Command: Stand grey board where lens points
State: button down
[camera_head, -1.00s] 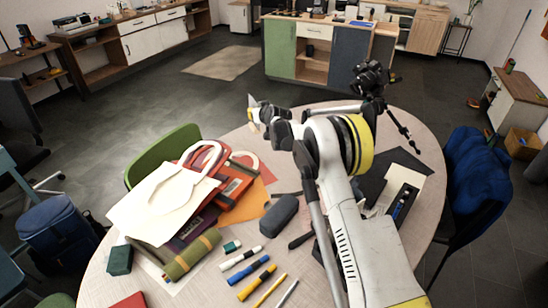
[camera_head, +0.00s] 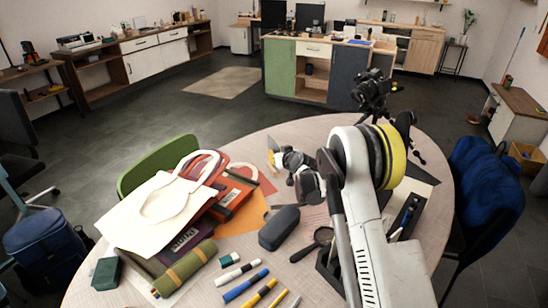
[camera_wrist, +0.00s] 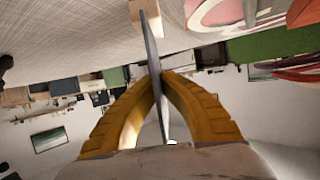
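My gripper (camera_head: 274,155) is over the far left part of the round table, beyond the dark case. In the wrist view its two yellow fingers (camera_wrist: 163,82) are closed on the thin grey board (camera_wrist: 153,45), which shows edge-on and upright between them. A light wooden piece (camera_wrist: 171,14) is at the board's far end; I cannot tell if it is its foot. In the head view the board (camera_head: 273,144) is a small pale sliver at the gripper. I cannot tell whether it touches the table. The black camera on a tripod (camera_head: 372,88) stands at the far right; its lens direction is unclear.
The dark case (camera_head: 279,228), magnifier (camera_head: 322,237) and several markers (camera_head: 246,285) lie in front. The far middle of the table (camera_head: 310,135) is bare.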

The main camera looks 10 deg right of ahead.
jog(key=shift+r, duration=0.15)
jog(key=c, duration=1.6)
grip_release()
